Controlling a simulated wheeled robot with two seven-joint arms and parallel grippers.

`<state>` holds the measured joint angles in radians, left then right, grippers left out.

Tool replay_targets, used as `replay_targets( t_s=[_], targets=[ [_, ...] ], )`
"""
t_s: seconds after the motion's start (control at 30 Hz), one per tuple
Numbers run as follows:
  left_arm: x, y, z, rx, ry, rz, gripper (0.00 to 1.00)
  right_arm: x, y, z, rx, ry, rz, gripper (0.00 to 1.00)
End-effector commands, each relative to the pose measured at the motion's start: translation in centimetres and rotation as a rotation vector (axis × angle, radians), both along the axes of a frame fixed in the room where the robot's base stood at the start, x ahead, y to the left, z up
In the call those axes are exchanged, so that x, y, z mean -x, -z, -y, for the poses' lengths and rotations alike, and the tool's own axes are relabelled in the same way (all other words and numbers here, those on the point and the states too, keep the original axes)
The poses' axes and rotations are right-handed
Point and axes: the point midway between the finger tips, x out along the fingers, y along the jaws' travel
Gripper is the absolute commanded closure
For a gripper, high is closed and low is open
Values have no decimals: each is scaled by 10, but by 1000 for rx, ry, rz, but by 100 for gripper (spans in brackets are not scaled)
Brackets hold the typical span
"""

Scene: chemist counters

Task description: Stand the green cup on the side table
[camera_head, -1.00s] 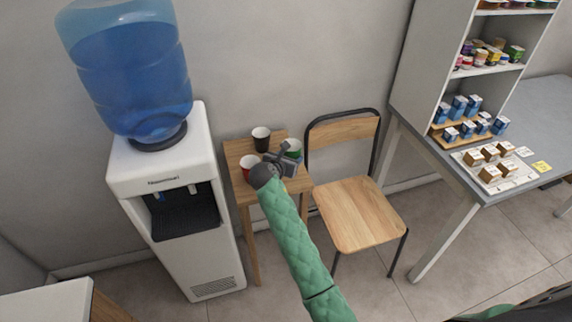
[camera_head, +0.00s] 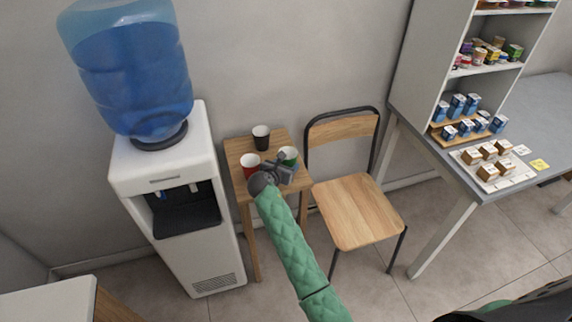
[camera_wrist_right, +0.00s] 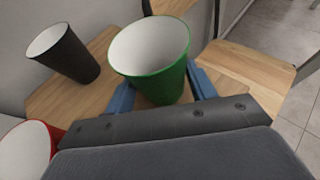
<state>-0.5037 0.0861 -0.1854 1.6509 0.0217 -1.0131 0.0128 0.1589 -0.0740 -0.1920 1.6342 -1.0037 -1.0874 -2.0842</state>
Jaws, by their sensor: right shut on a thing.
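The green cup (camera_wrist_right: 155,84) is upright between the blue fingers of my right gripper (camera_wrist_right: 160,92) in the right wrist view, with its white inside facing up. In the head view the green cup (camera_head: 289,153) is at the right side of the wooden side table (camera_head: 236,147), partly hidden by my right gripper (camera_head: 284,168). My right gripper is shut on the cup. The cup is over or on the tabletop; I cannot tell whether its base touches. My left gripper is not in view.
A black cup (camera_head: 261,138) stands at the back of the side table and a red cup (camera_head: 250,165) at its left. A water dispenser (camera_head: 165,165) stands left of the table, a wooden chair (camera_head: 358,208) right of it. Shelves and a grey counter (camera_head: 527,118) are further right.

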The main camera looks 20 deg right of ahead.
Motion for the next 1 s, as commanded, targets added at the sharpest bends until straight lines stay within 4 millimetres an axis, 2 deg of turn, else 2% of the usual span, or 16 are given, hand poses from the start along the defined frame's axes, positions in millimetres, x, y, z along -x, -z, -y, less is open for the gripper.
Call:
replay_targets(
  t_s=[0.07, 0.1, 0.17, 0.2, 0.57, 0.67, 0.8, 1.0],
  targets=[
    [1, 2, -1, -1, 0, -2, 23, 0, 1, 0, 1, 0, -1, 66],
    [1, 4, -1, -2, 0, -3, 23, 0, 1, 0, 0, 0, 0, 37],
    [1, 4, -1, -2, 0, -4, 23, 0, 1, 0, 0, 0, 0, 25],
    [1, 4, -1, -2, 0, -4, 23, 0, 1, 0, 0, 0, 0, 23],
    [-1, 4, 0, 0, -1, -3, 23, 0, -1, 0, -1, 0, 1, 23],
    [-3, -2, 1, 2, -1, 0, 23, 9, -4, -8, -2, -1, 0, 23],
    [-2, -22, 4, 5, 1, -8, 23, 26, -13, -22, -2, -1, 0, 23],
    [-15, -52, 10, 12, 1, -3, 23, 53, -29, -46, -2, -1, 2, 23]
  ],
)
